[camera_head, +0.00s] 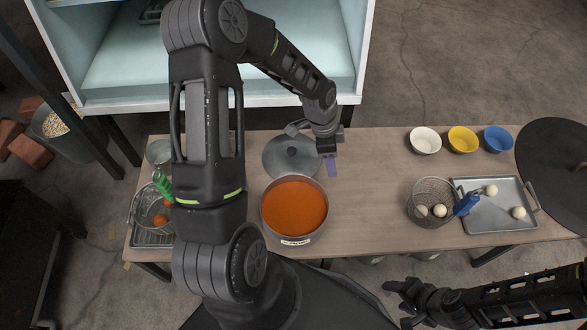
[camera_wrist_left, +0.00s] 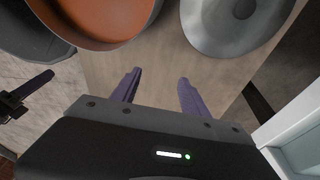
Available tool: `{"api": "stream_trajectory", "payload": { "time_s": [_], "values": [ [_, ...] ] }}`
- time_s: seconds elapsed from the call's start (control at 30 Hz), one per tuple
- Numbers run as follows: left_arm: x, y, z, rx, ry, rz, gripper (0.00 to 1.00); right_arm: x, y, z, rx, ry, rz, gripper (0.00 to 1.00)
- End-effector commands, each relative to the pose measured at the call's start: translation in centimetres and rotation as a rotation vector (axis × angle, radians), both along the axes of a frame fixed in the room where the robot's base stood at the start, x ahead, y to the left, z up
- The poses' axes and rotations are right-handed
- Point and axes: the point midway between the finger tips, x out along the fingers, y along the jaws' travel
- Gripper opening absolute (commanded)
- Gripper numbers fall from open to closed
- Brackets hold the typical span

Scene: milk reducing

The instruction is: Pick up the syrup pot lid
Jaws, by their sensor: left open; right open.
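The syrup pot lid (camera_head: 283,160) is a round grey lid lying on the table behind the pot, partly covered by my left arm. It also shows at the top right of the left wrist view (camera_wrist_left: 210,35), with a dark knob. The syrup pot (camera_head: 296,238), full of orange-red syrup, stands in front of it. My left gripper (camera_head: 330,160) is open and empty, just right of the lid; its purple fingers (camera_wrist_left: 160,85) point over bare table, apart from lid and pot. My right gripper (camera_head: 398,298) is open and empty, off the table's front edge.
White (camera_head: 425,141), yellow (camera_head: 462,139) and blue (camera_head: 498,139) bowls stand at the back right. A wire basket (camera_head: 432,197) and a metal tray (camera_head: 490,224) hold pale balls. A large dark disc (camera_head: 552,150) is at the far right. The middle table (camera_head: 375,185) is clear.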

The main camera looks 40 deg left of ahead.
Motion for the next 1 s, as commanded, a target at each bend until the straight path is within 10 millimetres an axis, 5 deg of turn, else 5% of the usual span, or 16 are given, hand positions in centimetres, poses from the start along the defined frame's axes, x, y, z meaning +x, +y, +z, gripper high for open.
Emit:
{"api": "stream_trajectory", "payload": {
  "time_s": [0.03,0.1,0.3,0.7,1.0],
  "values": [
    [1.0,3.1,-2.3,0.048,-0.018,-0.063,0.53,0.1,-0.1,-4.2,-0.002,-0.002,-0.004,0.54],
    [1.5,6.7,-2.1,0.108,-0.019,-0.156,0.53,0.3,-0.3,-6.2,-0.004,-0.005,-0.008,0.54],
    [1.3,13.0,-0.7,0.214,0.009,-0.314,0.53,0.6,-0.5,-9.0,-0.008,-0.011,-0.013,0.54],
    [1.1,14.0,0.1,0.231,0.02,-0.343,0.53,0.6,-0.5,-9.0,-0.008,-0.012,-0.014,0.54],
    [1.0,14.0,-2.5,0.229,0.02,-0.342,0.53,0.8,-0.5,-10.2,-0.01,-0.016,-0.016,0.54]
  ]
}}
